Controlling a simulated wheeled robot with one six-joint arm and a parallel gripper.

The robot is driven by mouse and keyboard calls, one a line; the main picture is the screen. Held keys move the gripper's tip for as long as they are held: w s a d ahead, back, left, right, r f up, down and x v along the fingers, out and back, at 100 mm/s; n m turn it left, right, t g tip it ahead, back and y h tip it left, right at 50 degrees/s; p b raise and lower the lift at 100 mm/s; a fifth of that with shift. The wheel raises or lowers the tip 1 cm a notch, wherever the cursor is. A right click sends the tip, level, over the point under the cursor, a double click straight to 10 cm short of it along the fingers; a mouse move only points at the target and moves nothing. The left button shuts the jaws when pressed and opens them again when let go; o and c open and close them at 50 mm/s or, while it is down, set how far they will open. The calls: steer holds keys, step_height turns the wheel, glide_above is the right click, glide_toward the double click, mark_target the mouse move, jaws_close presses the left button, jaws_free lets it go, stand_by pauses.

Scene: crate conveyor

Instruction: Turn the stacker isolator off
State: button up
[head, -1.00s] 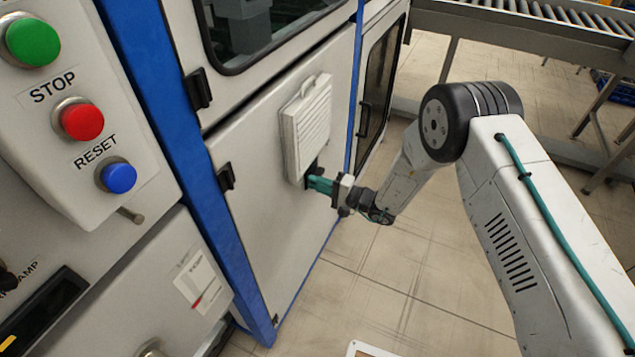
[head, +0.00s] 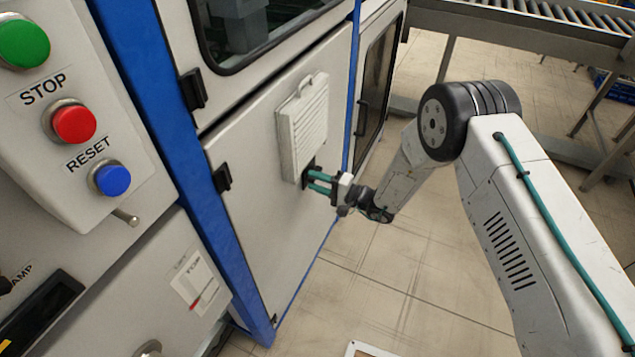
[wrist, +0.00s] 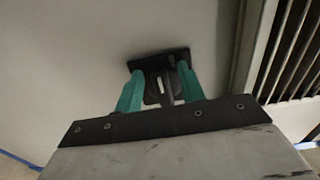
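A black square fitting (wrist: 151,60) with a dark grey raised bar (wrist: 167,88) sits on the pale cabinet door. No label on it is readable, so I cannot confirm that it is the stacker isolator. In the head view the fitting (head: 308,170) is low on the door, just below the louvred vent, and partly hidden by my fingers. My gripper (head: 314,181) is at the fitting. In the wrist view its two teal fingers (wrist: 160,75) are apart, one on each side of the bar, with gaps showing. The fingertips are close to the plate; contact is unclear.
The louvred vent (head: 305,120) protrudes beside my gripper. A blue frame post (head: 165,150) and a panel with green, red and blue buttons (head: 60,100) stand at left. A roller conveyor (head: 530,25) is at back right. Tiled floor below is open.

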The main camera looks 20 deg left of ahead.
steer(key=shift+s, duration=0.1)
steer(key=d, duration=0.7)
steer(key=shift+s+d, duration=0.3)
steer(key=shift+d, duration=0.05)
stand_by(0.4)
